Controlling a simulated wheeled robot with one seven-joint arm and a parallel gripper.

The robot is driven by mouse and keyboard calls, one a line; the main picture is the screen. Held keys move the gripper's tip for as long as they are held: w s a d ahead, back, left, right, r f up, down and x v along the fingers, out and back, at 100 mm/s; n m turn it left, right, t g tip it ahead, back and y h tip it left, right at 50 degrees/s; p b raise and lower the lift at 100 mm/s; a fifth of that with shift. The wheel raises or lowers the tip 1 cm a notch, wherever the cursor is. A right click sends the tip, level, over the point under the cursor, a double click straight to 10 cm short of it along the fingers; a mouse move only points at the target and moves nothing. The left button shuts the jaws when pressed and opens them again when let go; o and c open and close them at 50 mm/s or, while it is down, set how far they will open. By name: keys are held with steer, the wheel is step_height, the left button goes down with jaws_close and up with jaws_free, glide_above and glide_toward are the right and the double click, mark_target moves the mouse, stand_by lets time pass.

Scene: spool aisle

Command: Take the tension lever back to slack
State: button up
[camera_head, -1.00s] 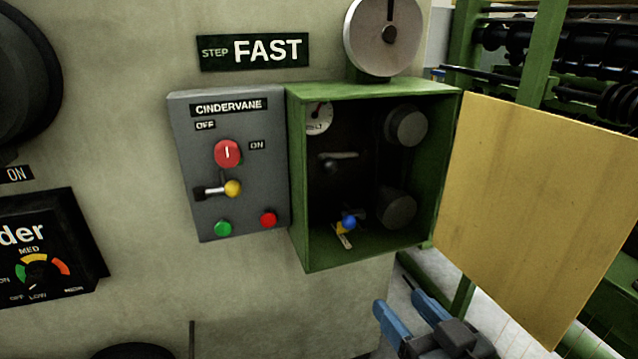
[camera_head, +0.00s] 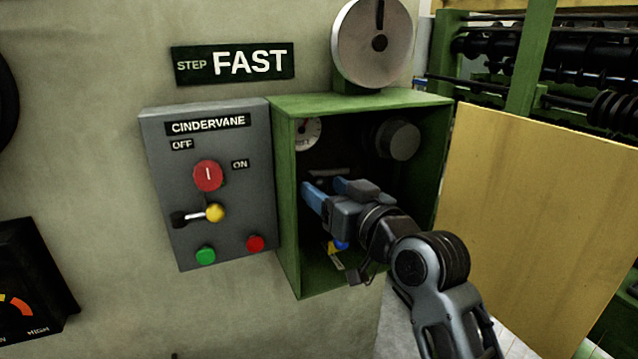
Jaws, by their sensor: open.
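An open green box (camera_head: 284,175) on the wall holds a small lever with a blue knob (camera_head: 340,245) low inside, beside a pale marked strip (camera_head: 335,260). My gripper partly covers this lever. A grey handle (camera_head: 328,173) sits higher in the box and is mostly hidden behind my gripper. No readable label shows which of the two is the tension lever. My gripper (camera_head: 325,190) is open and empty at the box's mouth, its blue fingers pointing left and inward. It is above the blue knob; contact with the grey handle cannot be told.
A round gauge (camera_head: 306,133) and a dark roller (camera_head: 398,140) are in the box. A yellow door (camera_head: 530,225) hangs open on the right. The grey CINDERVANE panel (camera_head: 208,190), with a yellow-knobbed lever (camera_head: 214,213), adjoins on the left. A metal disc (camera_head: 375,70) stands on top.

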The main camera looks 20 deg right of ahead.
steer(key=shift+w+a, duration=0.2)
steer(key=shift+w, duration=1.2)
steer(key=shift+c, duration=0.2)
jaws_close()
